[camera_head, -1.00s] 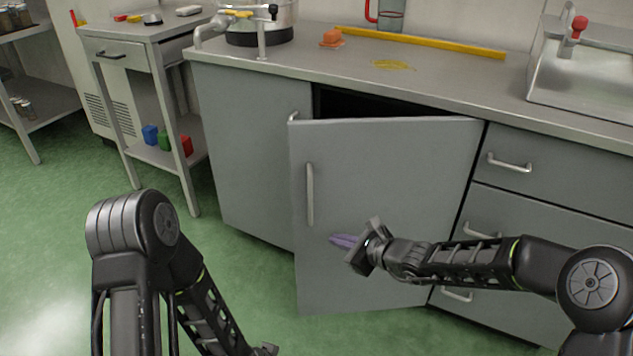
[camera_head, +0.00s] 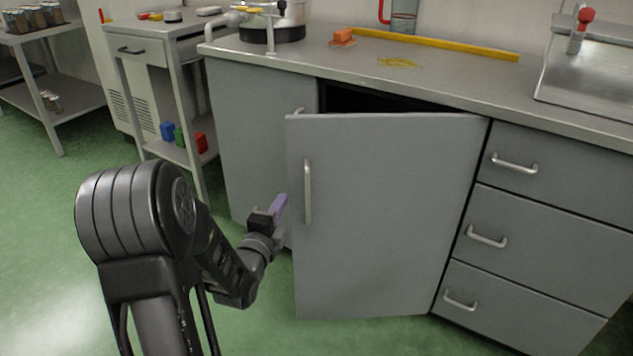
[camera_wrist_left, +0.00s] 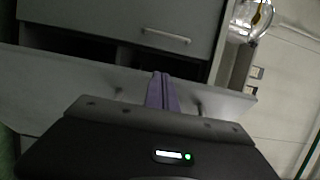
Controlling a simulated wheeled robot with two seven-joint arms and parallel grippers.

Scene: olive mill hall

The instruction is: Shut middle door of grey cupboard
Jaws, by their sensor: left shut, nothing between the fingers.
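The middle door (camera_head: 385,220) of the grey cupboard (camera_head: 262,130) stands ajar, swung out from its right-hand side. A dark gap shows above it. Its upright bar handle (camera_head: 308,190) is near the free left edge. My left gripper (camera_head: 280,206), with purple fingers, is shut and empty just left of that edge, level with the lower part of the handle. I cannot tell whether it touches the door. In the left wrist view the shut fingers (camera_wrist_left: 162,92) overlap a pale panel that looks like the door (camera_wrist_left: 65,75). My right gripper is out of view.
Three drawers (camera_head: 515,165) are right of the door. The counter (camera_head: 450,88) above holds a steel pot (camera_head: 290,20), an orange block (camera_head: 343,37) and a yellow bar (camera_head: 440,46). A grey side table (camera_head: 150,60) stands left. Green floor in front is free.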

